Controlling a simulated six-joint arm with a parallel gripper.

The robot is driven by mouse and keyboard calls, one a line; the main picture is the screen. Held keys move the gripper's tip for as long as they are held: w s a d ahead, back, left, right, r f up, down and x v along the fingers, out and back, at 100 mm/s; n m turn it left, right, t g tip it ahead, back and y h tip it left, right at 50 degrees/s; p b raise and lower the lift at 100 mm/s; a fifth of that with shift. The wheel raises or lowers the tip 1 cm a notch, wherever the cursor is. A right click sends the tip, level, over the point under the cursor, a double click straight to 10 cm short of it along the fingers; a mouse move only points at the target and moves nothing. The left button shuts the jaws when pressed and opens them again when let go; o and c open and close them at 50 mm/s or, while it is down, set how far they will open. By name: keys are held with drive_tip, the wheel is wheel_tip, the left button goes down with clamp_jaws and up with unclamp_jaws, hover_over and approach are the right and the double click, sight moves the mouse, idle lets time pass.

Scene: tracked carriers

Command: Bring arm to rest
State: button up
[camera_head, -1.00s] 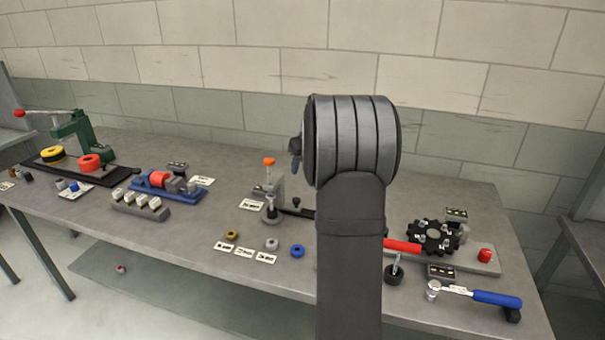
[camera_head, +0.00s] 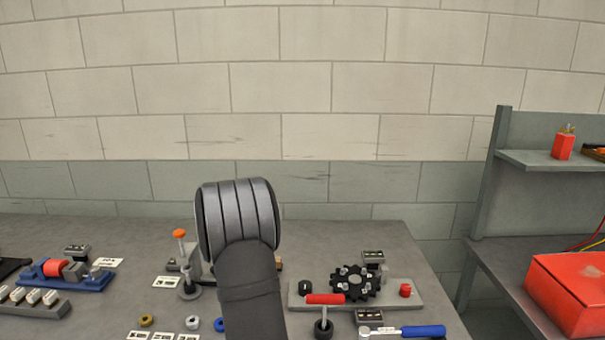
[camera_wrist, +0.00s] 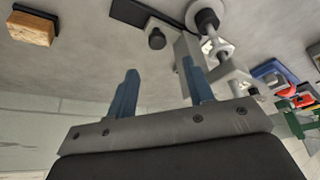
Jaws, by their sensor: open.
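My gripper (camera_wrist: 163,95) shows in the wrist view with two blue fingers set well apart and nothing between them. In that view a grey stand with a metal plunger (camera_wrist: 209,28) lies beyond the right finger; I cannot tell the exact gap. In the head view my arm rises in front of the bench and hides the gripper. The grey workbench (camera_head: 400,240) runs along the wall. The stand with an orange knob (camera_head: 180,235) is just left of my arm.
Right of my arm are a black toothed wheel (camera_head: 354,283) on a grey base and a blue-handled ratchet (camera_head: 422,331). A blue fixture (camera_head: 65,278) sits at left. A red box (camera_head: 570,290) is on the right-hand bench. A wooden block (camera_wrist: 32,27) shows in the wrist view.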

drive_tip(key=x, duration=0.8)
drive_tip(key=shift+f, duration=0.25)
drive_tip(key=shift+d, duration=0.15)
drive_tip(key=shift+r, duration=0.1)
idle(0.4)
